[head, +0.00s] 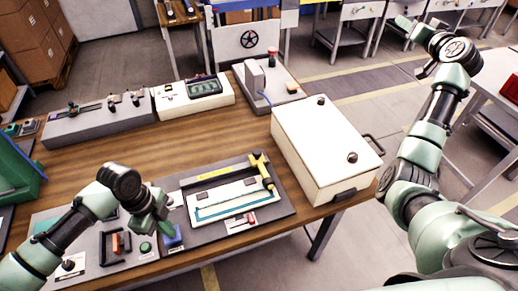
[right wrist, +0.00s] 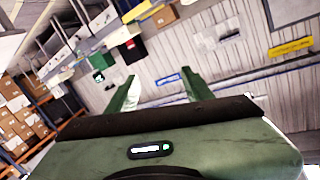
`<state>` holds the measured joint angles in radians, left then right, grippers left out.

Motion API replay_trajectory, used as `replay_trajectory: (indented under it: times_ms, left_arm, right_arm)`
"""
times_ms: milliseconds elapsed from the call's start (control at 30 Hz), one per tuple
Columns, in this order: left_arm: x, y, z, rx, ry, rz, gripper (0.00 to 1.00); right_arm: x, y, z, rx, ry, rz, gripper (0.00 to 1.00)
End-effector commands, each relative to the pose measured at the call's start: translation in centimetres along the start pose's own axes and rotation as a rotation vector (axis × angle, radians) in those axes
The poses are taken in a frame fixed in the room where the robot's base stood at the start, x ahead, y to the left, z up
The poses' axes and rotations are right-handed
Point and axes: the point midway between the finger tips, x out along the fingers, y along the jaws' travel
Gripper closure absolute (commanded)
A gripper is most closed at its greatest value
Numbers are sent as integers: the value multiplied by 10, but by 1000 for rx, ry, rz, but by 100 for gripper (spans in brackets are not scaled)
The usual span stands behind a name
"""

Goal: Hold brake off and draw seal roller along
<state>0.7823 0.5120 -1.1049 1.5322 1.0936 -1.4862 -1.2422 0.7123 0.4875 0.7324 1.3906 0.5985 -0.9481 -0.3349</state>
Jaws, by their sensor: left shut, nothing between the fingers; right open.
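A dark board (head: 284,210) on the wooden table carries a white sheet with a teal outline (head: 228,203). A yellow T-shaped piece (head: 262,168), perhaps the seal roller, lies at the board's right end. A small blue block (head: 172,238) sits at its front left; I cannot tell whether it is the brake. My left gripper (head: 163,232) is shut and empty, low beside the blue block; whether it touches is unclear. My right gripper (head: 413,46) is raised at the upper right, away from the board. It is open and empty in the right wrist view (right wrist: 160,92).
A large white box (head: 322,145) with a handle stands right of the board. A grey panel (head: 95,240) with a red-orange switch and green button is at front left. Instrument units (head: 195,98) line the back. Bare wood (head: 120,150) lies between.

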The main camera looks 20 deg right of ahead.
Motion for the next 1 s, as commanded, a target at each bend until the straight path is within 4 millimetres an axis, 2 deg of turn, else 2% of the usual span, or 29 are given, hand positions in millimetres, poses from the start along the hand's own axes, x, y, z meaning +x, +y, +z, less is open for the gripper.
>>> replay_trajectory:
  times_ms: [33,100,233,300,400,500,600,733,833,1000]
  left_arm:
    - [1,1,1,-2,-2,2,100]
    - [1,1,1,-2,-2,2,100]
    - [1,1,1,-2,-2,2,100]
    - [1,1,1,-2,-2,2,100]
    - [1,1,1,-2,-2,2,100]
    - [1,1,1,-2,-3,2,100]
    - [1,1,2,-2,-3,2,100]
    - [1,1,2,-2,-3,3,100]
    - [1,1,2,-2,-3,3,100]
    - [1,1,2,-2,-3,4,100]
  right_arm:
    - [8,-31,34,-64,-96,-50,49]
    - [14,-73,82,-162,-232,-122,49]
    - [3,-148,172,-358,-481,-276,49]
    - [-13,-185,218,-469,-612,-368,49]
    - [-45,-231,275,-625,-780,-503,49]
    - [-80,-265,318,-759,-920,-626,49]
    - [-110,-287,345,-861,-1020,-720,49]
    - [-132,-300,362,-933,-1089,-787,49]
    - [-136,-303,370,-950,-1108,-806,49]
    - [-131,-305,395,-949,-1112,-807,49]
